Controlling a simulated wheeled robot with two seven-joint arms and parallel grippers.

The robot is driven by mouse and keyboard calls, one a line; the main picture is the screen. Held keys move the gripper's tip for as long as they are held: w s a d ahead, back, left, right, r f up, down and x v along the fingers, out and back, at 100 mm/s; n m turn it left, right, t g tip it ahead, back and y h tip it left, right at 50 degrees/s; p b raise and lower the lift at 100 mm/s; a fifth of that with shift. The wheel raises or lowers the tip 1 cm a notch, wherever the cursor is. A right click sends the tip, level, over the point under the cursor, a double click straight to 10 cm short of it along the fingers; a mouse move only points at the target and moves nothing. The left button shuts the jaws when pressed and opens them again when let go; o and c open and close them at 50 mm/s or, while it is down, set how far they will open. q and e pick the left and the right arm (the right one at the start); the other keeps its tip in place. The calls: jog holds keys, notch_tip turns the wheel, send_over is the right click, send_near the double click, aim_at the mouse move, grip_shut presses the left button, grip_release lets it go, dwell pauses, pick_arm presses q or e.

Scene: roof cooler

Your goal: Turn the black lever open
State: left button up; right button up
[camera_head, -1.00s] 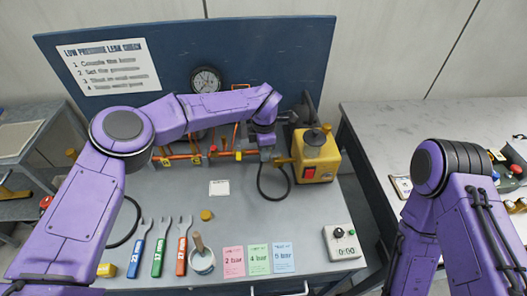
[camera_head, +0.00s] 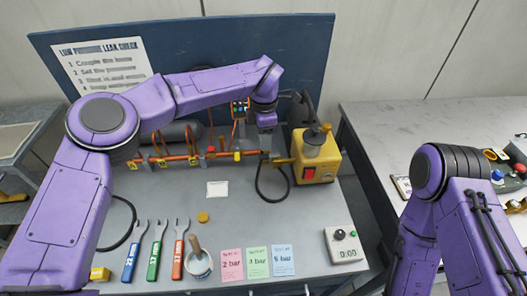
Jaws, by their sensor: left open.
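My left gripper (camera_head: 266,132) hangs pointing down at the right end of the orange pipe manifold (camera_head: 178,160), just left of the yellow pump (camera_head: 316,155). Its jaws are open, though the fingertips are small and hard to make out. I cannot pick out the black lever clearly; the gripper and wrist cover the pipe's right end. Whether the gripper touches anything there cannot be told. My right arm stands at the right, and its gripper is out of view.
Blue, green and red wrenches (camera_head: 153,250), a pot (camera_head: 198,264), coloured cards (camera_head: 257,262) and a grey timer box (camera_head: 346,245) lie along the bench front. A black hose (camera_head: 262,190) loops beside the pump. The blue back board (camera_head: 315,60) stands behind. Mid-bench is mostly clear.

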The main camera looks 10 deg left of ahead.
pick_arm(q)
jog(key=shift+r, duration=2.05)
